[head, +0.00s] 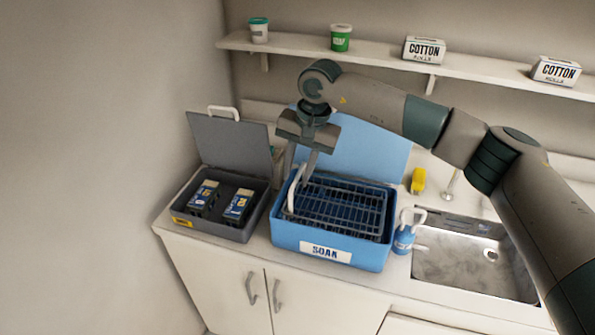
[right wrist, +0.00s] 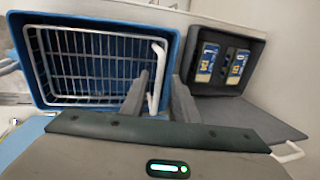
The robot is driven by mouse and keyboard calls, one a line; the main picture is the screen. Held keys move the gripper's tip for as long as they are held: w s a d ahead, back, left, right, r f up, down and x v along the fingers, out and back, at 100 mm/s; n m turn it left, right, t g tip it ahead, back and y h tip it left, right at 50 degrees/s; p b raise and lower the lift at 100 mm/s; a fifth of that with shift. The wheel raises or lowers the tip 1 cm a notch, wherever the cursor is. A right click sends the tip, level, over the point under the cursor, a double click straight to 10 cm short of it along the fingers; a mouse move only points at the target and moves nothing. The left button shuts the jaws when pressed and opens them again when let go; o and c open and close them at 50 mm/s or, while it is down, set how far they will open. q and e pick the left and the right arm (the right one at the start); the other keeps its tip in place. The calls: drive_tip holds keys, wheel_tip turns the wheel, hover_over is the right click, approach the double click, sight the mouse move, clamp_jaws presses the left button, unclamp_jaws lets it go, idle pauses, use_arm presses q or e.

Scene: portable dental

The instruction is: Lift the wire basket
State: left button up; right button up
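The wire basket (head: 345,206) sits inside the blue tub labelled SOAK (head: 290,240), whose blue lid stands open behind it. The basket's white handle (head: 294,193) is at the basket's left end; in the right wrist view the basket (right wrist: 95,65) and handle (right wrist: 158,70) also show. My right gripper (head: 299,172) points down over that end. Its two fingers are apart, and in the right wrist view the handle shows between them (right wrist: 160,78). I cannot tell whether either finger touches the handle. My left gripper is not in view.
A grey open case (head: 240,190) with dark, labelled packs stands left of the tub. A blue bottle (head: 404,240), a sink (head: 470,260) and a yellow item (head: 418,180) are to the right. A shelf (head: 380,60) with cups and cotton boxes runs above.

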drive_tip(key=shift+d+r+b, duration=0.15)
drive_tip(key=shift+r+b, duration=0.15)
drive_tip(key=shift+r, duration=0.2)
drive_tip(key=d+r+b, duration=0.1)
drive_tip(key=r+b, duration=0.1)
drive_tip(key=r, duration=0.6)
drive_tip(key=s+d+r+b, duration=0.1)
drive_tip(key=d+r+b, duration=0.1)
drive_tip(key=r, duration=0.6)
drive_tip(key=shift+s+b, duration=0.15)
drive_tip(key=shift+b, duration=0.5)
drive_tip(key=shift+s, duration=0.1)
